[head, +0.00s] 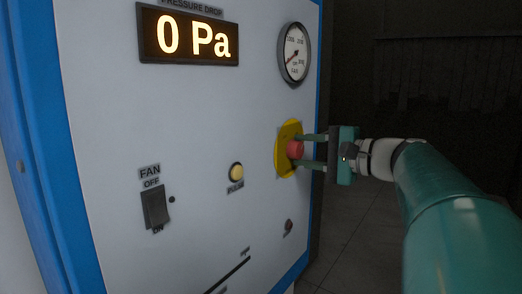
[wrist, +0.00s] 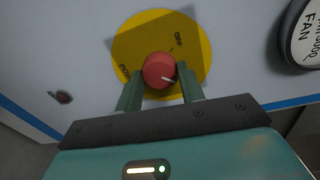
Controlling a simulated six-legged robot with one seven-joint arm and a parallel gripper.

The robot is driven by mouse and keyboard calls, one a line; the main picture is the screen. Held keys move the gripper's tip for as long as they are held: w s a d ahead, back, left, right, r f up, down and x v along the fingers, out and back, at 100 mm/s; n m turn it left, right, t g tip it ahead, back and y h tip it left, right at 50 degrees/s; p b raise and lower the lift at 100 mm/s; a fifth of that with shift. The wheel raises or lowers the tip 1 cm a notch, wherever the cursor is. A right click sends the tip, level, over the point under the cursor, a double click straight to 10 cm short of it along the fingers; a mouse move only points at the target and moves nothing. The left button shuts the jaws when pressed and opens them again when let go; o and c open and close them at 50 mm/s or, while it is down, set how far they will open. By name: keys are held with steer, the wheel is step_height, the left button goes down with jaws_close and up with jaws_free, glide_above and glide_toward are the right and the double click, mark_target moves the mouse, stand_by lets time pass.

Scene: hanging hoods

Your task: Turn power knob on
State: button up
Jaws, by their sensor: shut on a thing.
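The power knob is a round red knob (head: 295,149) on a yellow disc (head: 287,163) at the right part of the white panel. In the wrist view the red knob (wrist: 158,69) has a short white mark pointing to the lower right. Dark lettering, which looks like OFF, is on the yellow disc (wrist: 140,32) at upper right of the knob; more lettering is at its left. My gripper (head: 300,151) reaches in from the right, its two green fingers shut on the knob's sides. The fingers hide part of the disc's lower edge.
A lit display (head: 190,36) reads 0 Pa. A round gauge (head: 294,53) sits above the knob. A dark FAN switch (head: 155,208), a yellow PULSE button (head: 236,171) and a small red part (head: 288,226) are lower on the panel. Dark floor lies to the right.

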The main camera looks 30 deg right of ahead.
steer(key=shift+d, duration=0.1)
steer(key=o, duration=1)
steer(key=shift+s, duration=0.15)
steer(key=shift+c, duration=0.2)
steer(key=f+v, duration=0.1)
steer(key=v, duration=1.2)
steer(key=shift+s+r, duration=0.25)
steer(key=shift+r, duration=0.2)
steer(key=shift+s+d, duration=0.1)
steer(key=shift+d, duration=0.05)
